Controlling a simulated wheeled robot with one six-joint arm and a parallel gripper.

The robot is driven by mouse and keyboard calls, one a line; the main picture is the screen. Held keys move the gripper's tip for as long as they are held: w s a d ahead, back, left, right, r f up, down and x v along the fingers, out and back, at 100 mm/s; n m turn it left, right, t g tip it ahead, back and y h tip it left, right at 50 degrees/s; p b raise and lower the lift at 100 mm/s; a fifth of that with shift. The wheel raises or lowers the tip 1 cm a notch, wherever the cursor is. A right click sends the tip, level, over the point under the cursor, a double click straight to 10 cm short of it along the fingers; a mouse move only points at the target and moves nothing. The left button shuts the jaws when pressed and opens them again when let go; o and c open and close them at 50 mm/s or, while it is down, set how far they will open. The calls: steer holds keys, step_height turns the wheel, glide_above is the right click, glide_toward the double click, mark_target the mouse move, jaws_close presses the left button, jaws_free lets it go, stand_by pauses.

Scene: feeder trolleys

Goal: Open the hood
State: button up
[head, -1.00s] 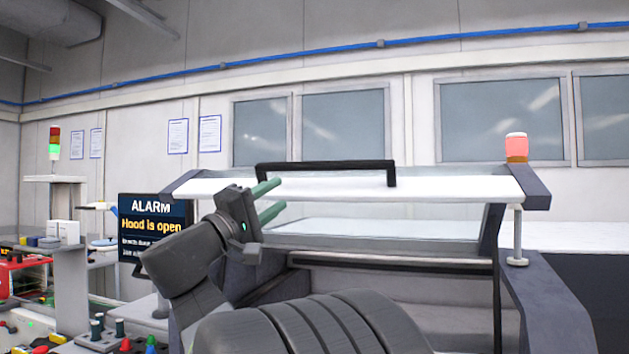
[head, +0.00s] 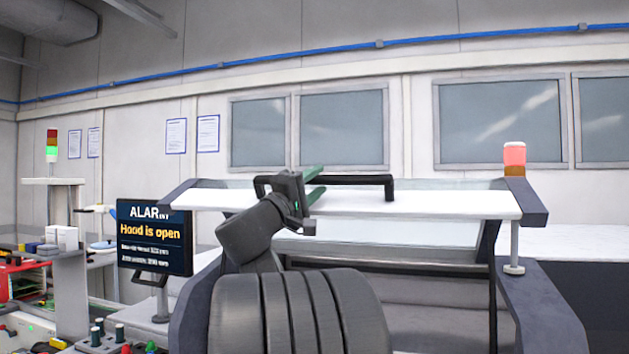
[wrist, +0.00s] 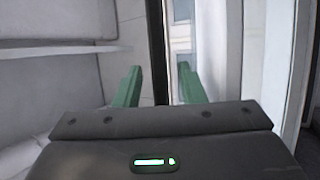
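The hood (head: 440,205) is a white-edged, glazed cover with dark side arms, and it stands raised. A black bar handle (head: 370,180) runs along its front edge. My gripper (head: 316,186) is at the left half of this handle in the head view. Its two green fingers point up and to the right and overlap the bar in the picture. In the wrist view the fingers (wrist: 159,85) are apart, with a dark upright bar, apparently the handle (wrist: 156,40), showing between them. Whether the fingertips reach past the bar, I cannot tell.
A screen (head: 152,250) left of the hood reads "ALARM, Hood is open". A red-orange lamp (head: 514,158) stands at the hood's right end. Control knobs (head: 120,332) and a cluttered bench (head: 50,262) are at the left.

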jaws_close()
steer(key=shift+f, duration=0.1)
step_height(320, 180, down, 6)
steer(key=s+a+m+h+b, duration=0.1)
steer(key=s+b, duration=0.1)
steer(key=b, duration=0.8)
steer(key=shift+s+f+b, duration=0.15)
steer(key=shift+s+b, duration=0.15)
steer(key=shift+s, duration=0.05)
